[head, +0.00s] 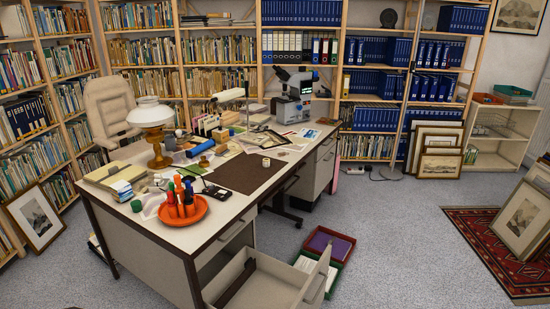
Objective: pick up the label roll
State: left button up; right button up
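The mat lies on the right half of the pale desk top. Nothing covers the roll from this side. Neither of my grippers shows in the head view.
An orange tray (183,210) with coloured bottles stands at the desk's front. A lamp (154,126), papers and a microscope (293,94) crowd the back. An open drawer (265,283) juts out at the desk's near right. Grey floor on the right is mostly clear.

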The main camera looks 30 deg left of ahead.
aim_at(266, 162)
jog(key=i+j, duration=0.1)
jog(key=i, duration=2)
jog(key=i+u, duration=0.25)
jog(key=u, duration=0.2)
jog(key=i+l+u, duration=0.1)
jog(key=i+u, duration=0.15)
jog(key=u, duration=0.2)
jog(key=i+l+u, duration=0.15)
jog(key=u, duration=0.25)
jog(key=i+l, duration=0.05)
jog(key=i, duration=0.05)
